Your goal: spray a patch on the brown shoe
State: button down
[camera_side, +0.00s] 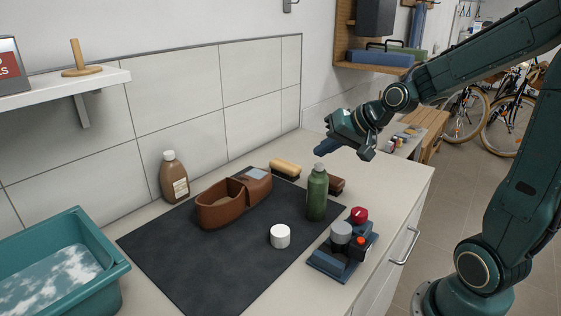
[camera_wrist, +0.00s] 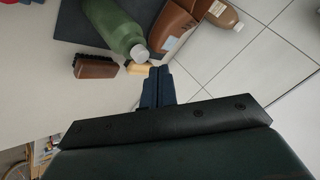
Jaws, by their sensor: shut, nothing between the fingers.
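The brown shoe (camera_side: 222,204) stands on the dark mat, with a pale grey patch (camera_side: 257,174) on its right end. Part of the shoe (camera_wrist: 176,24) also shows in the wrist view. A green bottle (camera_side: 317,196) with a pale cap stands upright at the mat's right edge; in the wrist view the green bottle (camera_wrist: 117,26) lies ahead and to the left of the fingers. My gripper (camera_side: 321,150) is shut and empty, above and behind the bottle in the side view. It does not touch the bottle. The closed fingers (camera_wrist: 158,82) show in the wrist view.
A brown bottle (camera_side: 174,180) stands by the tiled wall. Two brushes (camera_side: 285,168) (camera_side: 337,184) lie near the green bottle. A white jar (camera_side: 280,236) is on the mat (camera_side: 190,265). A teal basin (camera_side: 100,275) is left.

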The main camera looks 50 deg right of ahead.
aim_at(323, 173)
jog(key=shift+r, duration=3)
jog(key=shift+a, duration=0.1)
jog(key=s+a+f+n+g, duration=0.1)
jog(key=s+a+n, duration=0.3)
jog(key=s, duration=0.5)
jog(key=s+a+f+n+g+h, duration=0.1)
jog(key=s+a+n+g, duration=0.1)
jog(key=s+a, duration=0.3)
jog(key=s+n, duration=0.1)
jog(key=s, duration=0.3)
jog(key=shift+s+f+n+g, duration=0.2)
jog(key=shift+s+n+g, duration=0.1)
jog(key=shift+n, duration=0.1)
